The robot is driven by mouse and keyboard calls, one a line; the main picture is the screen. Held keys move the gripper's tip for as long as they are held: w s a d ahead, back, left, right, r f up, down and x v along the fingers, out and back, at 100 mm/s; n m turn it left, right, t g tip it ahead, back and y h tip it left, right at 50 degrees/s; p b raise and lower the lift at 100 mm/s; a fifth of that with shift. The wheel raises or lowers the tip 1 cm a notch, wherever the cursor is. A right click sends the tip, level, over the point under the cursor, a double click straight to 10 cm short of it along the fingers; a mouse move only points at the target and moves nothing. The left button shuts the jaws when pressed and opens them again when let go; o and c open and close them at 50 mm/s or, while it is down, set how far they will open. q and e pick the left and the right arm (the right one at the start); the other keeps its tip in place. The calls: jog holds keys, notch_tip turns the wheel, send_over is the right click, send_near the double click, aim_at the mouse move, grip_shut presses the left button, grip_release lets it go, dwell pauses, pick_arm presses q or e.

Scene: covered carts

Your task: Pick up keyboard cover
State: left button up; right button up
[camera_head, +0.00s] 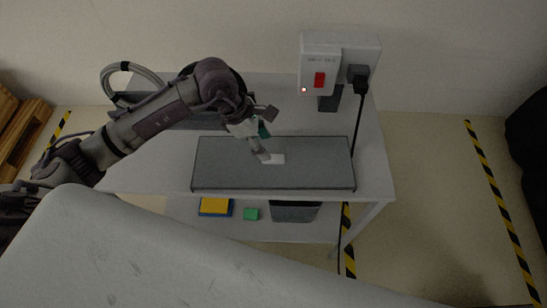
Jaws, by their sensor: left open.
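The keyboard cover (222,168) appears as a wide, flat grey panel near the front edge of the white cart top (140,178). A small white piece (276,159) sits at its middle. My left arm reaches in from the left. My left gripper (266,134) is open over the back middle of the cover, with one fingertip close to the white piece. I cannot tell whether it touches. Anything under the cover is hidden. My right gripper is not in view.
A power socket box (320,65) with a red switch and a black plug (358,76) stands at the back right. Its cable runs down past the cover's right side. The lower shelf holds a yellow-and-blue item (215,206), a green block (251,214) and a grey bin (295,212).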

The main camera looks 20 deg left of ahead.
aim_at(273, 157)
pick_arm(q)
jog(key=shift+d+f+p, duration=0.3)
jog(key=shift+f+p, duration=0.05)
jog(key=shift+f, duration=0.15)
jog(key=p+x, duration=0.1)
jog(key=x, duration=0.2)
jog(key=shift+d+f, duration=0.1)
jog(key=shift+f, duration=0.2)
jog(key=shift+d+f, duration=0.1)
jog(key=shift+f, duration=0.3)
grip_shut()
